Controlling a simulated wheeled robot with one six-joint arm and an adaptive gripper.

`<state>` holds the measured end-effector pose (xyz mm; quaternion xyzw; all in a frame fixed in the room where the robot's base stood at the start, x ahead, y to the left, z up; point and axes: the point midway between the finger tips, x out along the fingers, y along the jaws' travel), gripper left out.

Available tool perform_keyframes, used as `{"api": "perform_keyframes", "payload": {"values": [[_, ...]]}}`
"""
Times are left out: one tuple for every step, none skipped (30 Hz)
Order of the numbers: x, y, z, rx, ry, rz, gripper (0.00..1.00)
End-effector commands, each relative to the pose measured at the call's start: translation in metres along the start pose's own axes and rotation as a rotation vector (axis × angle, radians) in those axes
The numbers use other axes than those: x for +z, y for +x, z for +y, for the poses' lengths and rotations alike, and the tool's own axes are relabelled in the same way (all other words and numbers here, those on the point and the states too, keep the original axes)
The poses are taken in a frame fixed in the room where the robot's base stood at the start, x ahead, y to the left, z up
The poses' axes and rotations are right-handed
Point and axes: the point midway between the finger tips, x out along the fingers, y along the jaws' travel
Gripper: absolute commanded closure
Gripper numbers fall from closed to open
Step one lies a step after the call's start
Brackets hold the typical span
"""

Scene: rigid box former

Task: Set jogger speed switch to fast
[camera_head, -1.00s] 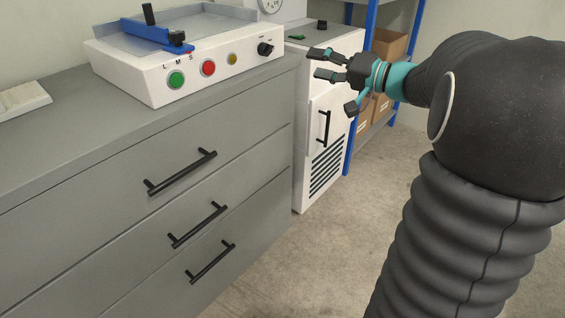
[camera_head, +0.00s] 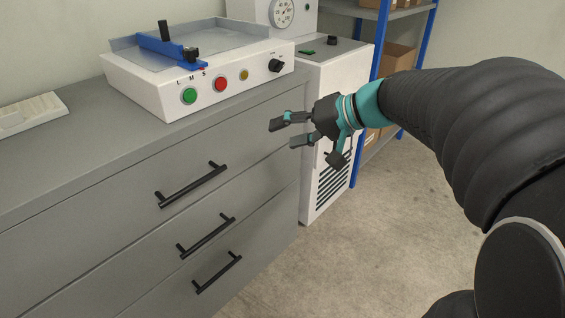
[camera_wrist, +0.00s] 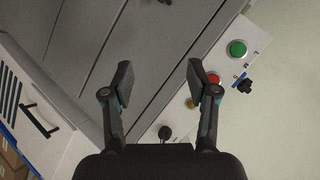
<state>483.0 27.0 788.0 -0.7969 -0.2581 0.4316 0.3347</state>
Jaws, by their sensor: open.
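The white jogger (camera_head: 150,85) stands on the grey cabinet. Its black rotary switch (camera_head: 276,66) is at the right end of the front panel, with small labels too small to read; I cannot tell which setting it points to. The switch also shows in the wrist view (camera_wrist: 165,132), low between the fingers' bases. My gripper (camera_head: 305,140) is open and empty, in front of the cabinet's right end, below and to the right of the switch and apart from it. In the wrist view my gripper (camera_wrist: 159,82) has its fingers spread wide.
Green (camera_head: 189,96), red (camera_head: 220,84) and yellow (camera_head: 244,75) buttons sit left of the switch. A blue fence (camera_head: 165,48) with black knobs crosses the tray. Drawer handles (camera_head: 192,185) stick out of the cabinet. A white machine (camera_head: 335,75) and blue shelving stand right.

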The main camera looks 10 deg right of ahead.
Motion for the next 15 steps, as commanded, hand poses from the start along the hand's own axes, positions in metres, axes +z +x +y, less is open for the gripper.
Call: {"api": "perform_keyframes", "payload": {"values": [[0.008,0.0,-0.002,0.022,-0.004,-0.016,0.41],[0.014,0.0,-0.003,0.036,-0.006,-0.026,0.41],[0.021,0.001,-0.004,0.056,-0.009,-0.04,0.41],[0.026,0.001,-0.004,0.072,-0.01,-0.051,0.41],[0.031,0.0,-0.004,0.088,-0.013,-0.06,0.41],[0.038,0.0,-0.003,0.109,-0.015,-0.072,0.41],[0.043,0.0,-0.003,0.124,-0.018,-0.081,0.41],[0.048,-0.001,-0.003,0.14,-0.021,-0.089,0.41],[0.055,-0.001,-0.003,0.161,-0.024,-0.1,0.41],[0.059,-0.002,-0.002,0.176,-0.026,-0.107,0.41],[0.064,-0.002,-0.002,0.192,-0.03,-0.114,0.41],[0.07,-0.003,-0.001,0.215,-0.035,-0.123,0.41],[0.074,-0.004,-0.001,0.23,-0.037,-0.128,0.41],[0.079,-0.005,0.0,0.244,-0.041,-0.134,0.41],[0.084,-0.006,0.001,0.262,-0.044,-0.141,0.41]]}}
